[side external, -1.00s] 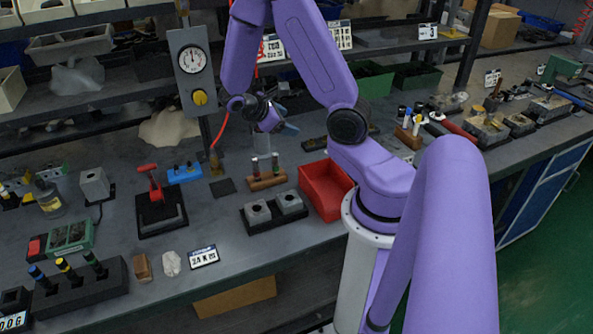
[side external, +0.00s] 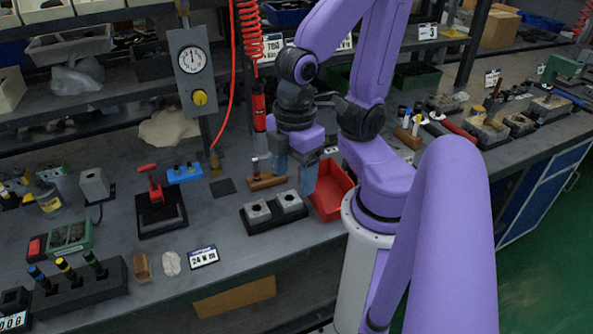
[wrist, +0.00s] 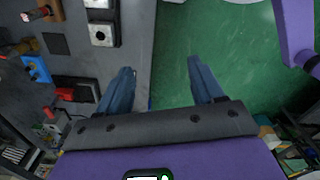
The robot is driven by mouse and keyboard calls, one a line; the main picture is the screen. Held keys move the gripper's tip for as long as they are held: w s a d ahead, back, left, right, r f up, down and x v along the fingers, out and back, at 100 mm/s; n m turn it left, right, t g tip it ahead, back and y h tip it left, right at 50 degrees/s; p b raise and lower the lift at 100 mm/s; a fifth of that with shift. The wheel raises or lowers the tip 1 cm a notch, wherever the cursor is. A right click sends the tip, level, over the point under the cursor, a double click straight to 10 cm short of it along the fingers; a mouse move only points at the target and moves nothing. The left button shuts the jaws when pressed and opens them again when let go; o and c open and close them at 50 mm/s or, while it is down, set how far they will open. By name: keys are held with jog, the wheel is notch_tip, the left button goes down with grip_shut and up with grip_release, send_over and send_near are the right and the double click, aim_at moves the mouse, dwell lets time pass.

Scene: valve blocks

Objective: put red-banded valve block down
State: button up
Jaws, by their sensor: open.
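My gripper (side external: 294,170) points down with its blue-grey fingers apart, over the bench near the red bin. In the wrist view, my gripper (wrist: 160,72) has nothing between its fingers, only green floor beyond. Two grey blocks, a left one (side external: 257,212) and a right one (side external: 289,201), sit side by side on a black base to the left of and below my gripper. In the wrist view, one block (wrist: 100,32) shows at the upper left, apart from the fingers. No red band can be made out on either, so I cannot tell which is the red-banded valve block.
The red bin (side external: 331,190) stands just right of my fingers. A wooden rack (side external: 265,183) with pins lies behind the blocks. A red-handled press (side external: 160,208) is further left. A red tool (side external: 259,108) hangs behind my gripper. Bare bench lies between press and blocks.

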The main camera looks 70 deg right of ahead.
jog(key=shift+s+a+r, duration=0.1)
jog(key=shift+s+a, duration=0.1)
jog(key=shift+s, duration=0.15)
